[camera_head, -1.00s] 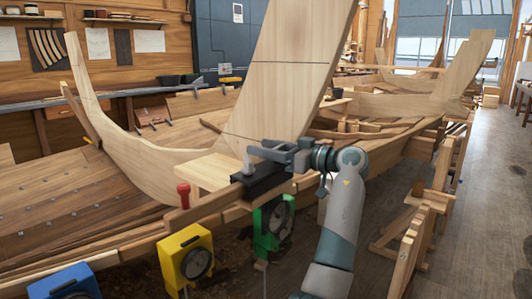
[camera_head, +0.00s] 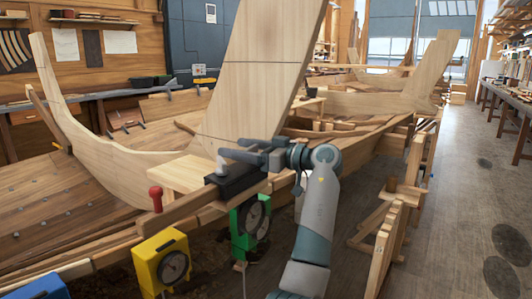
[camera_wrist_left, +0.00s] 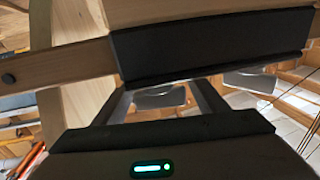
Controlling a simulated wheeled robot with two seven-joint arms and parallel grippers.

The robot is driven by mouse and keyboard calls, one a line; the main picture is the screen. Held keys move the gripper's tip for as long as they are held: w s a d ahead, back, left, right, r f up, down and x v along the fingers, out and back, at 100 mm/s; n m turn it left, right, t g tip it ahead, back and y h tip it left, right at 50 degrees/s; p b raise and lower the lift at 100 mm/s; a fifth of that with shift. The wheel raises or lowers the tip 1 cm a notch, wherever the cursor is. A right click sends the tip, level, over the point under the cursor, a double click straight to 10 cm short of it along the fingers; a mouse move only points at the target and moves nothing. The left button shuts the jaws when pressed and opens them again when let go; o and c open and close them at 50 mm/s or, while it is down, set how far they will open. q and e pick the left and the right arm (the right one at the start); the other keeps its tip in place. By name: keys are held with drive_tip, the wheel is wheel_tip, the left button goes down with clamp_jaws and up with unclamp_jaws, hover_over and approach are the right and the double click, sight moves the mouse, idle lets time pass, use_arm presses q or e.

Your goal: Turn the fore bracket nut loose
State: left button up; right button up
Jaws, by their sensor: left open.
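The fore bracket (camera_head: 236,182) is a black block clamped on the timber rail at the foot of the tall pale plank. A pale metal nut or stud (camera_head: 222,166) stands up on its left end. My left gripper (camera_head: 232,149) is open at the bracket, its dark fingers pointing left and close to the nut. I cannot tell whether they touch it. In the left wrist view the black bracket (camera_wrist_left: 212,45) crosses ahead of my gripper; the nut is not clearly seen there. My right gripper is out of view.
A green dial box (camera_head: 250,222), a yellow dial box (camera_head: 162,262) and a blue box (camera_head: 38,288) hang along the hull's near edge. A red knob (camera_head: 155,198) stands on the rail. Wooden trestles (camera_head: 390,240) stand right of my arm, with open floor beyond.

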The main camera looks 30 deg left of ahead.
use_arm(q)
drive_tip(key=shift+d, duration=0.3)
drive_tip(key=w+d+b, duration=0.1)
drive_tip(key=d+b, duration=0.2)
drive_tip(key=d, duration=1.3)
drive_tip(key=shift+d, duration=0.2)
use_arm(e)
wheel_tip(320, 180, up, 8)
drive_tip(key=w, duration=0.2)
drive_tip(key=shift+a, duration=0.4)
use_arm(q)
drive_tip(key=shift+w, duration=0.1)
